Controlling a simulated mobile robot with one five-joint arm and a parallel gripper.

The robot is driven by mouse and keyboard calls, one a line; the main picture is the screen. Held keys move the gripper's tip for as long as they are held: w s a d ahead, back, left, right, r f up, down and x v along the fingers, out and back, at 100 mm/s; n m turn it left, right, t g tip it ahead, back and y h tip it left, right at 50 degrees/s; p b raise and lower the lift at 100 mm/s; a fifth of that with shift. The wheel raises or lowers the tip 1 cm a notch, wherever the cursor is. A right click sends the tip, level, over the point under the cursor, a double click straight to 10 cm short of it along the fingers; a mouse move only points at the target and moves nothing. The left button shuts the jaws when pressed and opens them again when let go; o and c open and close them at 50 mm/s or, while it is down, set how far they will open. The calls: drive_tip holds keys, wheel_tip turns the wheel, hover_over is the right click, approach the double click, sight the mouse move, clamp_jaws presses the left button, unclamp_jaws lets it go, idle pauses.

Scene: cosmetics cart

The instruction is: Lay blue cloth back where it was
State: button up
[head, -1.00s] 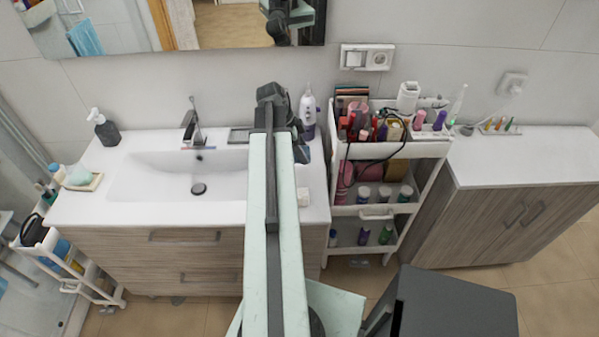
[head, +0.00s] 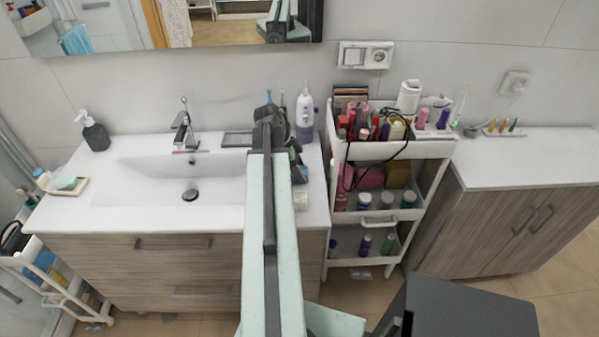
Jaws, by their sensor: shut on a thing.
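My gripper (head: 296,160) is just right of my arm's dark end, over the back right of the washbasin counter. My arm hides much of it. A small blue patch, apparently the blue cloth (head: 301,175), shows at its lower end, and the gripper is shut on it. Most of the cloth is hidden or too small to make out. I cannot tell whether it touches the counter (head: 313,205).
A white and purple bottle (head: 305,120) stands close behind my gripper. A small pale box (head: 300,199) lies in front of it. The white cart (head: 400,150), full of cosmetics and a black cable, stands to the right. The sink basin (head: 150,175) is left.

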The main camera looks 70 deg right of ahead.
drive_tip(key=o, duration=1.2)
drive_tip(key=p+v, duration=1.1)
drive_tip(key=v, duration=0.1)
drive_tip(key=shift+r+p, duration=0.15)
drive_tip(key=shift+p, duration=0.15)
